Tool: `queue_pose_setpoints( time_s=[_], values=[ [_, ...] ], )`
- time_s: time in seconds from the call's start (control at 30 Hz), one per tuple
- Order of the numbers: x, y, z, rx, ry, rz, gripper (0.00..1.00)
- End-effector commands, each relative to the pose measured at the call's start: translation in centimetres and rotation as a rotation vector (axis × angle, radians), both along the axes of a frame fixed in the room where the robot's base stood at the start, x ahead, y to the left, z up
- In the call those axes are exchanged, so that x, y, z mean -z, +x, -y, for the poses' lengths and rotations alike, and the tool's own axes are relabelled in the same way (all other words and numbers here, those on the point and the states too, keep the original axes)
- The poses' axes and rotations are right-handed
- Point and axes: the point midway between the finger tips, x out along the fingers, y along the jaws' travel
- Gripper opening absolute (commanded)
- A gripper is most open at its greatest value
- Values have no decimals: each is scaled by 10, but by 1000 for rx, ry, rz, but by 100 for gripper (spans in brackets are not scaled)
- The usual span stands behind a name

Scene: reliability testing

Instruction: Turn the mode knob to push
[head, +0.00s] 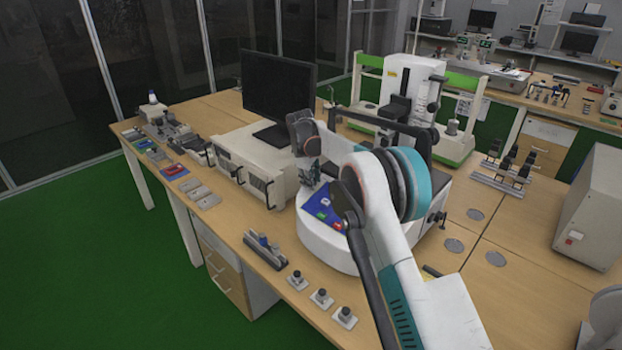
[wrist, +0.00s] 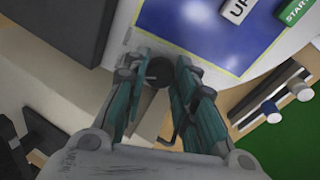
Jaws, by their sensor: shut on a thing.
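In the wrist view, the dark round knob (wrist: 158,69) sits between the two teal fingertips of my gripper (wrist: 160,62), beside the lower left edge of the blue control panel (wrist: 192,36). My gripper is shut on the knob. Its pointer and mode labels are not readable. In the head view, my gripper (head: 309,174) is low over the left side of the white rounded machine base (head: 318,246) with the blue panel (head: 317,205). The knob is hidden there behind my gripper.
A white UP button (wrist: 237,9) and a green START button (wrist: 294,13) are on the panel. A black monitor (head: 276,88) and a beige instrument box (head: 248,165) stand left of my gripper. Small knobbed blocks (head: 321,298) lie along the table's front edge.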

Motion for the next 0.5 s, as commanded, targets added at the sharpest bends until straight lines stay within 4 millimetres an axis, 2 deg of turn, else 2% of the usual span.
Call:
queue_pose_setpoints(
  time_s=[0.5],
  values=[
    [-1, 0, -1, 434, 95, 95, 2]
  ],
)
